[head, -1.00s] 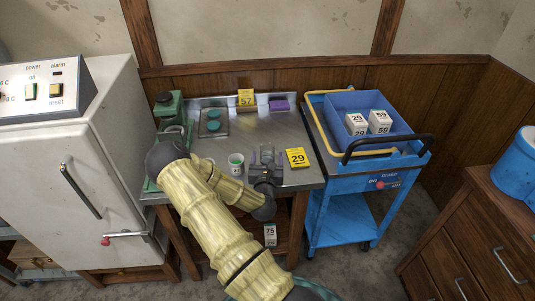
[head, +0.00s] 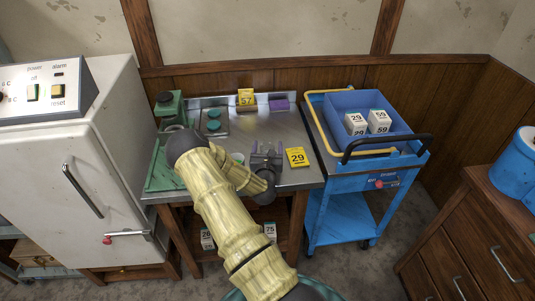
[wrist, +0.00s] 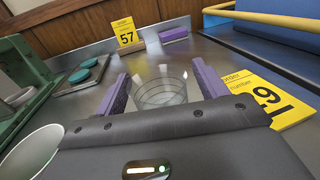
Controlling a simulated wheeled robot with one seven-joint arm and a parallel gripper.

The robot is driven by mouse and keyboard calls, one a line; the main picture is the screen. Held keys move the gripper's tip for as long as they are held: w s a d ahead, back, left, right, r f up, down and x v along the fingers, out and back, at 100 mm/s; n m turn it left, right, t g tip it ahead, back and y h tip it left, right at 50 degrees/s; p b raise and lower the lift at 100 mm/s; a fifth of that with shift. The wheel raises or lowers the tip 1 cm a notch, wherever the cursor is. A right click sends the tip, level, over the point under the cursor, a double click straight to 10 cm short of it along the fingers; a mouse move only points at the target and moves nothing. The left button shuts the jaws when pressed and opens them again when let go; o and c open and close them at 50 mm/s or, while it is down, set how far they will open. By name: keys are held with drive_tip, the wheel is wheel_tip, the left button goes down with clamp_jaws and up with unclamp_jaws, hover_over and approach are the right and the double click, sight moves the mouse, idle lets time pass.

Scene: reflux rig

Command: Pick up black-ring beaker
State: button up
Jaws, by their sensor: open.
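A clear glass beaker (wrist: 163,90) with thin dark lines around it stands on the metal bench top in the wrist view. I cannot clearly tell a black ring on it. My gripper (wrist: 163,76) is open, with its purple-padded fingers on the left and right of the beaker. Whether the pads touch the glass is not clear, and the beaker's lower part is hidden behind the gripper body. In the head view my gripper (head: 266,149) is low over the front of the bench, and the beaker is hard to make out there.
A pale cup (wrist: 35,152) stands close on the left. A yellow 29 card (head: 297,157) lies on the right, and a yellow 57 card (head: 246,97) and purple block (head: 279,104) are at the back. A green apparatus (head: 170,108) stands left; a blue cart (head: 340,185) adjoins the bench.

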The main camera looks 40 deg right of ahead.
sight(268, 144)
idle(0.4)
drive_tip(key=c, duration=1.1)
drive_tip(key=shift+r, duration=0.15)
drive_tip(key=shift+r, duration=4.8)
